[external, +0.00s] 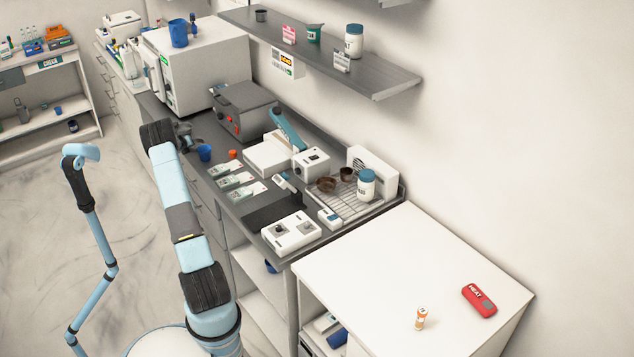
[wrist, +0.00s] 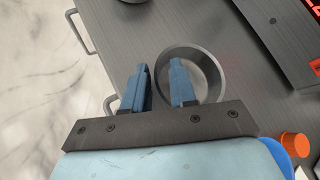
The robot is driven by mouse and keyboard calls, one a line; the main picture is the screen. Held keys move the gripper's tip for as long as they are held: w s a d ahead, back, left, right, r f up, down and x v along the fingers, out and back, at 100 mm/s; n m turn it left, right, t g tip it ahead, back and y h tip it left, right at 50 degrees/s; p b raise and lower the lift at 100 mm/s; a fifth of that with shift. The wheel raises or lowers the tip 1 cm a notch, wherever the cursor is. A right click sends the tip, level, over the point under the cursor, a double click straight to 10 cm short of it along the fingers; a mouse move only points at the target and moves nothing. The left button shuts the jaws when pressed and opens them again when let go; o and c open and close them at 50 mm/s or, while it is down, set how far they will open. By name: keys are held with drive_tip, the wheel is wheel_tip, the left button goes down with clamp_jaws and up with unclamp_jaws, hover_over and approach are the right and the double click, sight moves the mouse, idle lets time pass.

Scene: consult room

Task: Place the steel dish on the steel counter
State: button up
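The round steel dish (wrist: 212,78) shows in the wrist view on a dark grey, steel-looking counter (wrist: 225,30). My gripper (wrist: 160,72) is open, its two blue fingers apart at the dish's left side. The right finger overlaps the inside of the dish and the left finger is outside its rim. I cannot tell how deep the fingers reach or whether they touch the wall. In the external view my gripper (external: 187,137) is over the counter's left edge, and I cannot make out the dish there. The counter (external: 228,205) runs along the wall.
A blue cup (external: 204,152) and an orange-capped item (external: 232,154) stand close to my gripper. A grey box device (external: 242,108) and a large white cabinet (external: 205,65) stand behind. Several devices and a wire rack (external: 350,203) crowd the counter's near end.

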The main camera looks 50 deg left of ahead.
drive_tip(key=shift+o, duration=0.8)
drive_tip(key=shift+s+r, duration=0.1)
drive_tip(key=v, duration=1.2)
drive_tip(key=shift+r, duration=0.1)
